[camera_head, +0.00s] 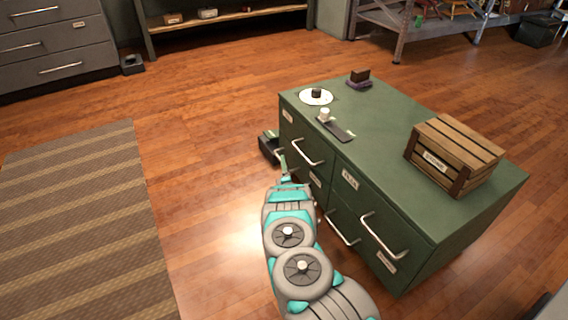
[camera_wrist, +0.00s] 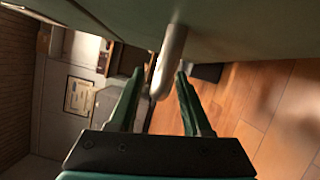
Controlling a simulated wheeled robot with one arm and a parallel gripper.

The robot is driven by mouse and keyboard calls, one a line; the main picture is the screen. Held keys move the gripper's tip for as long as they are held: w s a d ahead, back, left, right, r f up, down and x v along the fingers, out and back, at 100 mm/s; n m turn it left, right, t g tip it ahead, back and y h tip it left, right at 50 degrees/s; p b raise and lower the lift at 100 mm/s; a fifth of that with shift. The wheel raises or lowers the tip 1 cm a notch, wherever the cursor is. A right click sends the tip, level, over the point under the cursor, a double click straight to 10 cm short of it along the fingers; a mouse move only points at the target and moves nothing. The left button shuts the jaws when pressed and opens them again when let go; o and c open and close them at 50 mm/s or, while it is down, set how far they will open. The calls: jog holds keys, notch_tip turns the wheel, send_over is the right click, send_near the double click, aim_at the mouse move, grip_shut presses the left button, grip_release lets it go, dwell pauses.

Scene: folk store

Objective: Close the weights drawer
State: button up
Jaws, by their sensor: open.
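A green drawer cabinet (camera_head: 385,125) stands right of centre in the head view. In the wrist view, my gripper (camera_wrist: 159,75) is open, with a rounded metal handle (camera_wrist: 170,62) between the fingertips. I cannot tell if the fingers touch it.
Other drawer fronts with metal handles (camera_head: 384,238) line the cabinet. On top are a wooden crate (camera_head: 455,150), a white plate (camera_head: 316,97), a dark tray (camera_head: 340,131) and a small brown block (camera_head: 360,76). Open wooden floor (camera_head: 200,130) and a striped rug (camera_head: 80,220) lie left.

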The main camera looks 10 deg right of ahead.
jog(key=s+p, duration=0.1)
jog(key=s, duration=0.5)
jog(key=shift+s+a+f, duration=0.2)
jog(key=shift+s, duration=0.2)
